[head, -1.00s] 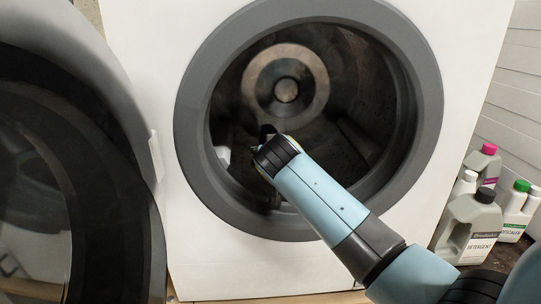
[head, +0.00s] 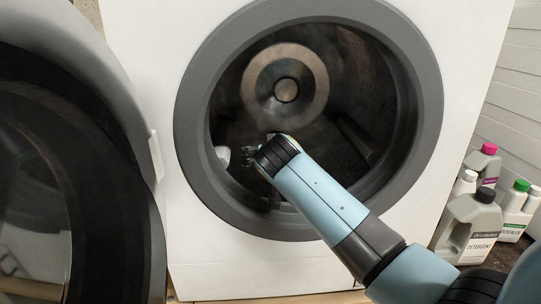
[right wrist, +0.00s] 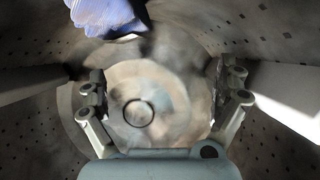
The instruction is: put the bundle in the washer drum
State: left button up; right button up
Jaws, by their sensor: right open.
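The washer drum (head: 345,110) is open towards me, and my right gripper (head: 250,156) is inside its mouth, low and left of centre. In the right wrist view my right gripper (right wrist: 165,95) has its two fingers wide apart with nothing between them. A crumpled blue-white bundle (right wrist: 104,14) lies inside the drum at the top edge of that view, apart from the fingers and partly cut off. In the head view a small white patch shows left of the gripper; I cannot tell whether it is the bundle. My left gripper is not in view.
The grey door ring (head: 428,110) surrounds my right arm. The open washer door (head: 120,180) fills the left side. Several bottles, including a detergent jug (head: 468,225), stand on the floor at the right. A pale drum paddle (right wrist: 290,95) shows beside the right finger.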

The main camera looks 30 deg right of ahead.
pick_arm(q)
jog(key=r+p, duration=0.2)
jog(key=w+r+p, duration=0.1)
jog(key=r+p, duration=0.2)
pick_arm(e)
jog(key=v, duration=0.7)
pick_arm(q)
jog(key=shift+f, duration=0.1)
